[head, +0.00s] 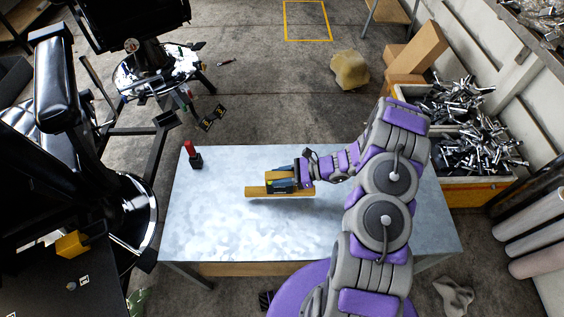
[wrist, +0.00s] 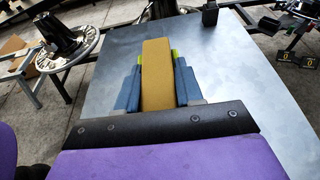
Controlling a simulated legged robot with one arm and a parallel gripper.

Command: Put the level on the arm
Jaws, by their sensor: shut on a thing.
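The level (head: 256,191) is a yellow-orange bar over the left-middle of the metal table, lying about level from left to right in the head view. My gripper (head: 281,185) is shut on it, with the blue fingers on its two sides. In the wrist view the level (wrist: 157,72) points away between the fingertips (wrist: 157,80), and its near end is hidden by my gripper. I cannot tell whether it touches the tabletop. A barber chair stands at the left, with a padded black arm (head: 54,80) at the upper left, apart from my gripper.
The metal table (head: 225,235) is mostly bare. A red-and-black item (head: 192,153) stands at its back left corner. Chrome chair bases (head: 133,215) stand left of the table. Boxes of metal parts (head: 465,135) stand at the right. Open floor lies behind the table.

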